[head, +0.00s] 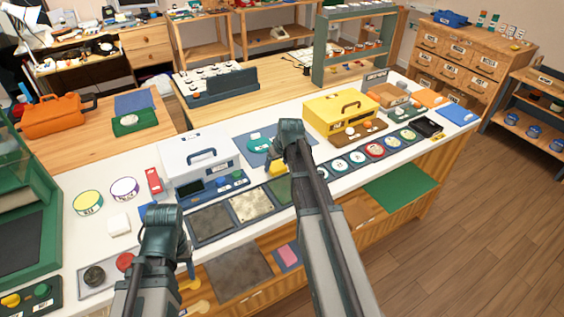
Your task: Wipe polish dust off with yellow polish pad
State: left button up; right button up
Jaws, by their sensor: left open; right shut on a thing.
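My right gripper (272,167) is over the white counter, seen from behind and partly hidden by its own wrist. It is shut on a small yellow thing, which looks like the yellow polish pad (278,169). It is at the front edge of a blue mat (252,146) that carries a teal round piece (257,143). A pale speckled panel (250,206), perhaps dusty, lies in the row of square panels nearer the front edge. My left gripper (188,266) is open and low at the counter's front edge, mostly hidden by its wrist.
A row of round dials (357,157) runs along the right front. A green-framed box (25,215) fills the left end.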

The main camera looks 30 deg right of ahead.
jog(key=shift+a, duration=0.4)
jog(key=shift+r, duration=0.1)
notch_tip(320, 180, up, 6)
jog(key=p, duration=0.6)
notch_tip(320, 180, up, 3)
jog(key=p, duration=0.3)
dwell(0.6)
